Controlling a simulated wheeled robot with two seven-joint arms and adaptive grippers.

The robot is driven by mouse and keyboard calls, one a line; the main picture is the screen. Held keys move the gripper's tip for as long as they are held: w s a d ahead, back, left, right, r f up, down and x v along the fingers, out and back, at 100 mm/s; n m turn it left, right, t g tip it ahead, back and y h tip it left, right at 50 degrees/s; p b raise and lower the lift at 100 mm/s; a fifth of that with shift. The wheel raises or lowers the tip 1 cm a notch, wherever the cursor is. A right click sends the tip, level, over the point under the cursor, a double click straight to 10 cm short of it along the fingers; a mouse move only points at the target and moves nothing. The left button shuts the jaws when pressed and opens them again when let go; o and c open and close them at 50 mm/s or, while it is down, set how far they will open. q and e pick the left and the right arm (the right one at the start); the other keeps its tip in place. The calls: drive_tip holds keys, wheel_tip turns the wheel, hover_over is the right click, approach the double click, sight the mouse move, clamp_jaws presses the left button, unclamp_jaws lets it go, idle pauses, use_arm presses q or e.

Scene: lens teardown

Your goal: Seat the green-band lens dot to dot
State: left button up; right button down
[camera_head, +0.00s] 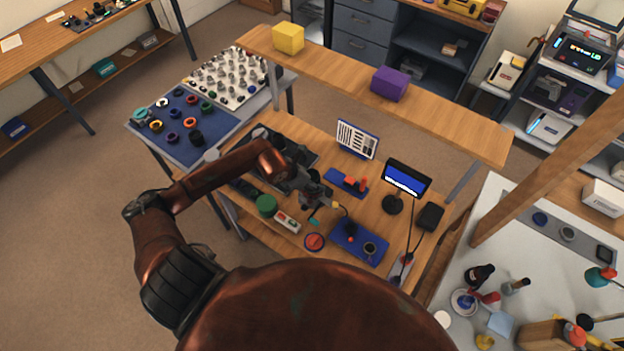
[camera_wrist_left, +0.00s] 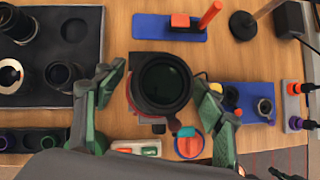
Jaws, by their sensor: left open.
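My left gripper (camera_head: 318,196) is open over the wooden workbench (camera_head: 385,232). In the left wrist view its two green fingers (camera_wrist_left: 160,104) stand on either side of a black round lens barrel or mount (camera_wrist_left: 163,84), with gaps on both sides. A red edge shows beside that barrel; I cannot make out its band or dots. My right gripper is not in view.
A dark tray (camera_wrist_left: 88,20) with round parts lies left of the fingers. A blue stand with a red-orange post (camera_wrist_left: 210,14), a teal-and-red round piece (camera_wrist_left: 188,142) and a blue mat (camera_wrist_left: 247,94) lie nearby. A small screen (camera_head: 406,178) stands at the bench's right.

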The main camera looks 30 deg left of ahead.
use_arm(q)
drive_tip(key=v, duration=1.2)
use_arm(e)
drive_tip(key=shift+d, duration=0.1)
use_arm(q)
drive_tip(key=shift+s, duration=0.1)
